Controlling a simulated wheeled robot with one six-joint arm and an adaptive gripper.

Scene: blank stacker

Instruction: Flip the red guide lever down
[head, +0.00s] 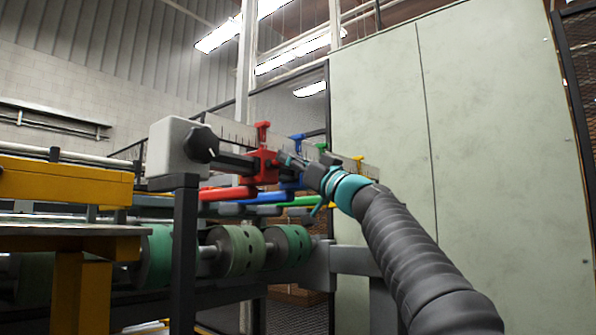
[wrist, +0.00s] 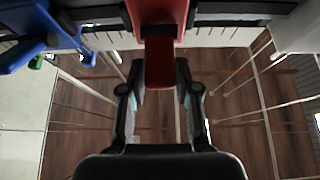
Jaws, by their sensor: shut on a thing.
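The red guide (head: 263,167) sits on the ruled rail, with an upright red T-shaped piece (head: 262,133) above it and a long red bar (head: 228,193) below. My gripper (head: 287,160) is at the right side of the red guide in the head view. In the wrist view my gripper (wrist: 159,78) has its two fingers on either side of a red lever (wrist: 160,62), which hangs from the red guide body (wrist: 158,12). The fingers are shut on this lever. In the head view my gripper partly hides the lever, so its tilt is unclear.
The rail (head: 232,132) ends in a grey block with a black knob (head: 200,144) at left. A blue guide (wrist: 45,30) is close by my gripper, and a yellow guide (head: 358,162) stands farther along. Green rollers (head: 240,250) lie below. A pale cabinet (head: 500,130) stands behind.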

